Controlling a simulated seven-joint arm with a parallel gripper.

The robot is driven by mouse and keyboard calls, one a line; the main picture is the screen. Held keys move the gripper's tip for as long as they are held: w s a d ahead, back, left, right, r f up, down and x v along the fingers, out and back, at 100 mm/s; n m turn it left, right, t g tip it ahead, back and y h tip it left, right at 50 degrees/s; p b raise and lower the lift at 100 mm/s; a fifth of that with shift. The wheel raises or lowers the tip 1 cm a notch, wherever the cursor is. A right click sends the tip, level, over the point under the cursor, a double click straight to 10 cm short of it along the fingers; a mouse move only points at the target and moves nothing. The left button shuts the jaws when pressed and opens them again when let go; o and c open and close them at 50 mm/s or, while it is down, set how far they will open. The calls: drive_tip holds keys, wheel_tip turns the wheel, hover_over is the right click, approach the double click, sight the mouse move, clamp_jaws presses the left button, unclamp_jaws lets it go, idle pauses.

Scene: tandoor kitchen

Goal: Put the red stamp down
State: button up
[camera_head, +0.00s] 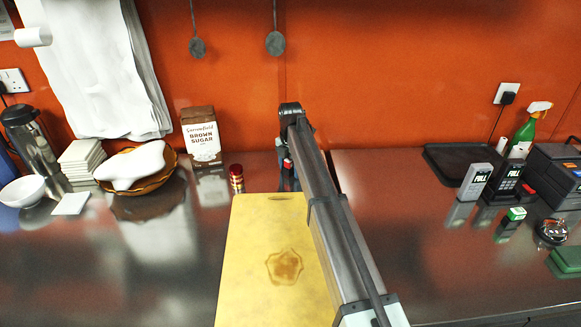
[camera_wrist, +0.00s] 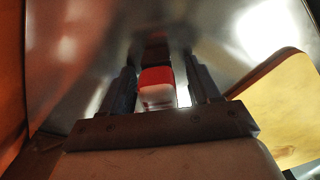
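The red stamp (camera_wrist: 157,90) shows in the wrist view between my fingers. It has a white and red end towards the camera and a dark part beyond. My gripper (camera_wrist: 160,78) has one finger on each side of it; a bright gap shows between the stamp and the right finger, so the fingers look apart. In the head view my gripper (camera_head: 287,172) points down behind the far end of the yellow board, with a bit of red between its parts. The stamp's lower end and its contact with the steel counter (camera_head: 120,270) are not clear.
The yellow board (camera_head: 255,235) lies just in front of my gripper. A red-capped spice jar (camera_head: 236,180) stands close on the left, with a brown sugar bag (camera_head: 201,137) behind it. A green stamp (camera_head: 514,216) and dark devices (camera_head: 507,182) stand far right. The counter between is clear.

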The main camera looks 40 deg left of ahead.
drive_tip(key=shift+r, duration=0.1)
wheel_tip(320, 180, up, 12)
drive_tip(key=shift+r, duration=0.1)
idle(0.6)
